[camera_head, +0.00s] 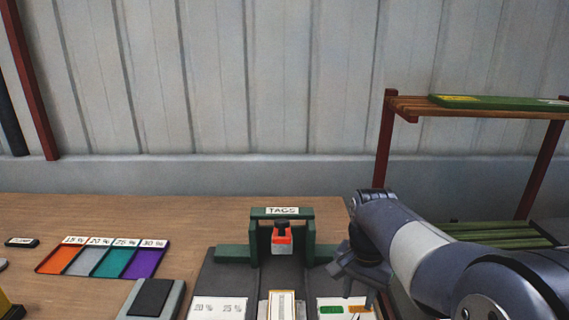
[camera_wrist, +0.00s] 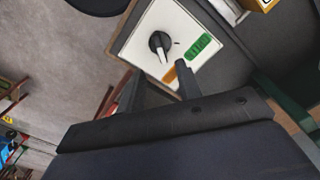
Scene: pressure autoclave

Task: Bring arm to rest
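My gripper (camera_head: 359,292) hangs at the end of my arm, at the lower right of the head view, above the right end of the dark station. In the wrist view its two fingers (camera_wrist: 160,86) stand apart with nothing between them. A white panel (camera_wrist: 145,30) with a black knob (camera_wrist: 160,43) and green and orange labels lies beyond the fingertips. The fingers look clear of the knob. In the head view the panel (camera_head: 340,301) is partly cut off by the frame's lower edge, and the knob is hard to make out.
A green frame marked TAGS (camera_head: 282,211) holds a red and black piece (camera_head: 282,238) left of my gripper. Colored trays (camera_head: 103,258) lie on the wooden table (camera_head: 200,210) at left. A rack with a wooden shelf (camera_head: 410,106) stands at right, behind my arm.

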